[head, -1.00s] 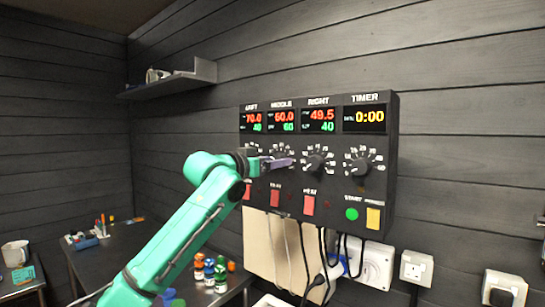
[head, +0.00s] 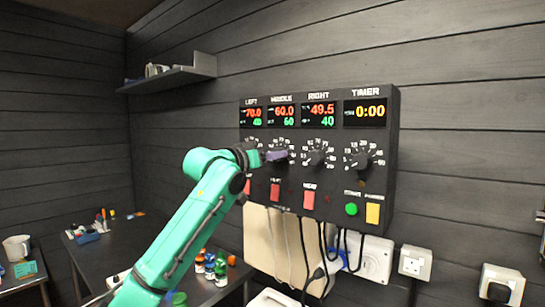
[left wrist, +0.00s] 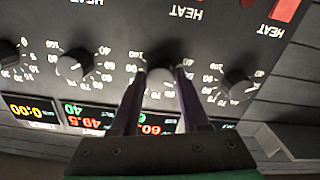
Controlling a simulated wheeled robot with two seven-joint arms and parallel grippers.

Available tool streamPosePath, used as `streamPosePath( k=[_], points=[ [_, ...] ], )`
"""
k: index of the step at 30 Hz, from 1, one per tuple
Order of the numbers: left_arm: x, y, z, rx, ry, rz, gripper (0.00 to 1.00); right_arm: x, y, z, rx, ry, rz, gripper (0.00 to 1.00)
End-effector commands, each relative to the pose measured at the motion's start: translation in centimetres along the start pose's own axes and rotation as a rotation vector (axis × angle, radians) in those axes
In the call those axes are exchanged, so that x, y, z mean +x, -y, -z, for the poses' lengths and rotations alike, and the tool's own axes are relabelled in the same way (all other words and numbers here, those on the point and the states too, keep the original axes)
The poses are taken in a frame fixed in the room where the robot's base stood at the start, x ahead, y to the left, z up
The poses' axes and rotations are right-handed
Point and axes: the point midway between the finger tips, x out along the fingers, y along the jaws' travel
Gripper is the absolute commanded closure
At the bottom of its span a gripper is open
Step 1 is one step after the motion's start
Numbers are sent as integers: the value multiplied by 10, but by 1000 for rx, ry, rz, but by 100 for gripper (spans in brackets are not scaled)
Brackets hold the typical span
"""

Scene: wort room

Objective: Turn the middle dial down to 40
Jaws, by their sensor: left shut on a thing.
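The black control box (head: 390,150) hangs on the dark plank wall. Its middle display (head: 281,116) reads 60.0 in red over 60 in green. My left gripper (head: 284,156) has its purple fingers at the middle dial, which they mostly hide in the head view. In the left wrist view, where the panel appears upside down, the two fingers stand on either side of the middle dial (left wrist: 162,84), and the gripper is shut on it. My right gripper is not in view.
The right dial (head: 317,159) and timer dial (head: 359,160) sit close by to the right. The left dial (left wrist: 237,84) shows in the left wrist view. Red switches (head: 309,199) are below. Cables hang beneath the box. A table (head: 120,245) holds small bottles.

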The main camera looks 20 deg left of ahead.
Motion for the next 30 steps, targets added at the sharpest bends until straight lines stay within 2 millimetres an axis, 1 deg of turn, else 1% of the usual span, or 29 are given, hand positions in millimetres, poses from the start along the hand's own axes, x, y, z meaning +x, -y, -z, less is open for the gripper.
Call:
streamPosePath(
  k=[18, 24, 30],
  points=[
    [0, -2, 2, -564, -2, -3, 100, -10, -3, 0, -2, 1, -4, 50],
    [0, -2, 2, -700, -2, -2, 100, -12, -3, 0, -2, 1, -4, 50],
    [0, -2, 2, -784, -3, -2, 100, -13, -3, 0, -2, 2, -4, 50]
  ],
)
